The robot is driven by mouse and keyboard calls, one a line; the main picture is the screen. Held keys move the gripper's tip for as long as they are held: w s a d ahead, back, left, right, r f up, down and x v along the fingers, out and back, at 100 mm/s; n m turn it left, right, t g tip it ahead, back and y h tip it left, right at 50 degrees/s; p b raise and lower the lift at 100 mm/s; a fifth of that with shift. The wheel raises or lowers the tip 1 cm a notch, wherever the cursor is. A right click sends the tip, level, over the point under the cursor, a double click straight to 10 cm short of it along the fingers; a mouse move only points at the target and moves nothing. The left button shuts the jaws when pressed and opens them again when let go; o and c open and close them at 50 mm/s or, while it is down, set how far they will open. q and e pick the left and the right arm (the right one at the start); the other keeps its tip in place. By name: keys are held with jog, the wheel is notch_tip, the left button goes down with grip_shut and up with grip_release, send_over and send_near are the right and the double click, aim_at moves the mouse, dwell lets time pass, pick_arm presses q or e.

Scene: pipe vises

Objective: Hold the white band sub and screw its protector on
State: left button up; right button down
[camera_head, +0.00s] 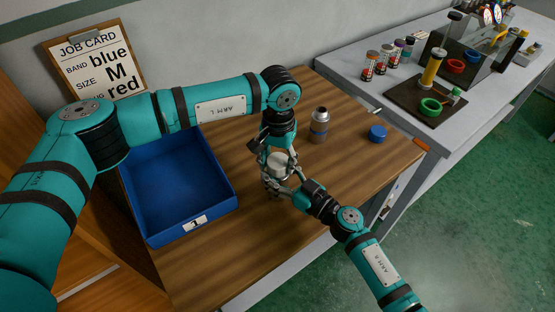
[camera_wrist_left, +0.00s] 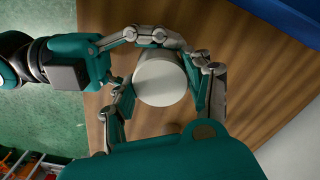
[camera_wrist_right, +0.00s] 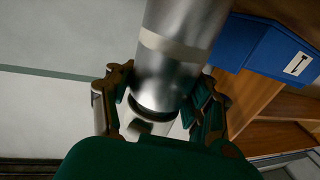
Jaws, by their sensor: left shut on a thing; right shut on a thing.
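The white protector (camera_wrist_left: 160,82) is a round cap between the fingers of my left gripper (camera_wrist_left: 166,105), which is shut on it; it also shows in the head view (camera_head: 280,159). My right gripper (camera_wrist_right: 160,108) is shut around the metal sub with the white band (camera_wrist_right: 172,44), near a dark ring at the sub's lower end in that picture. Both grippers meet closely over the wooden table (camera_head: 210,270), with the right one (camera_head: 287,188) reaching in from the lower right. The joint between protector and sub is hidden, so I cannot tell whether they are threaded.
A blue tray (camera_head: 188,223) labelled 1 lies left. A job card (camera_head: 95,62) leans at the wall. A grey bench (camera_head: 470,110) holds jars and fixtures.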

pick_arm(q)
jog(key=shift+s+a+f, duration=0.1)
jog(key=shift+s+f, duration=0.15)
jog(key=shift+f, duration=0.65)
dwell(0.3)
jog(key=o, duration=1.2)
jog(key=shift+d, duration=0.2)
jog(key=shift+r, duration=0.15)
